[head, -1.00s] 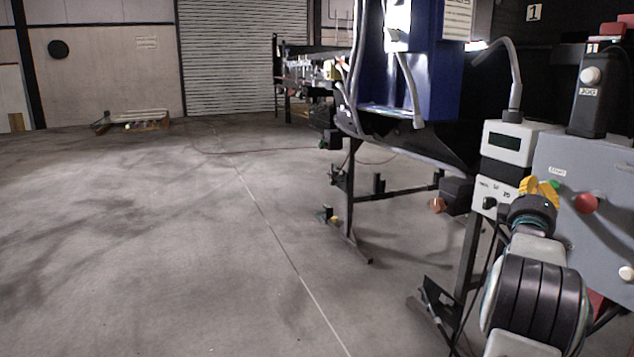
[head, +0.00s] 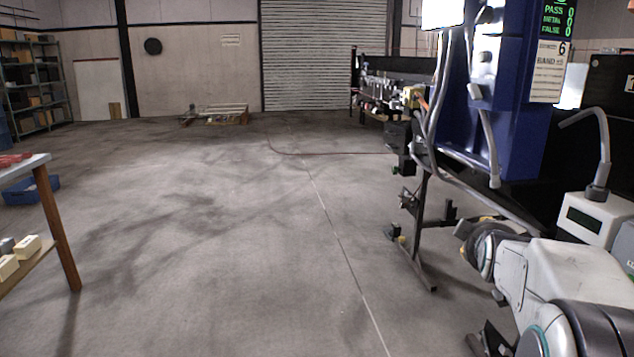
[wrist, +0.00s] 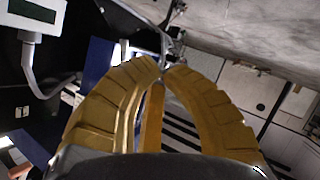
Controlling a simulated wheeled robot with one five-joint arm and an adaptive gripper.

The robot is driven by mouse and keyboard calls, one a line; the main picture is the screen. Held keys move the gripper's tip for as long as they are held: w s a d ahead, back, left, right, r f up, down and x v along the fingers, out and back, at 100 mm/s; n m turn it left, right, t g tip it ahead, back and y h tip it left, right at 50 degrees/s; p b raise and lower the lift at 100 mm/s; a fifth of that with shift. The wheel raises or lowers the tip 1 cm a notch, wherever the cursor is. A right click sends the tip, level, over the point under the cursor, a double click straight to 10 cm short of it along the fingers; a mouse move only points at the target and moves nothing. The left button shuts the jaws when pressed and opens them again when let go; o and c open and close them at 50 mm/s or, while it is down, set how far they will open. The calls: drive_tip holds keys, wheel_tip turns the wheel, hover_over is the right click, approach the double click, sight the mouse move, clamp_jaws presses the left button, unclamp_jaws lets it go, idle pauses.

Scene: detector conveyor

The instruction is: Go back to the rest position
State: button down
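My gripper (wrist: 161,70) shows in the wrist view as two curved yellow fingers. Their tips come together and nothing is seen held between them. In the head view my arm is at the lower right, bent, beside the detector conveyor (head: 515,130). Only a little yellow of the gripper shows there, mostly hidden behind my wrist. The gripper appears apart from the machine.
The blue detector frame, its stand legs and a white box with a display (head: 590,217) are close on the right. A table (head: 60,225) stands at the left, with a blue crate (head: 32,190) behind it. A pallet (head: 215,113) lies far back. The middle floor is open.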

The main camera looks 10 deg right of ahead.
drive_tip(key=s+a+r+g+y+p, duration=0.1)
drive_tip(key=s+a+r+y+p, duration=0.1)
drive_tip(key=s+a+p, duration=0.3)
drive_tip(key=s+a+r+g+y+p, duration=0.1)
drive_tip(key=a+r+p, duration=0.15)
drive_tip(key=a, duration=0.45)
drive_tip(key=s+a+r+g+y+p, duration=0.1)
drive_tip(key=s+a+y+p, duration=0.1)
drive_tip(key=s+a+p, duration=0.3)
drive_tip(key=s+a+r+g+y+p, duration=0.2)
drive_tip(key=s+a+g+p, duration=0.2)
drive_tip(key=s+a+p, duration=0.4)
drive_tip(key=s+a, duration=0.2)
drive_tip(key=s, duration=0.4)
drive_tip(key=shift+a+r+m+g+p, duration=0.3)
drive_tip(key=shift+a, duration=0.05)
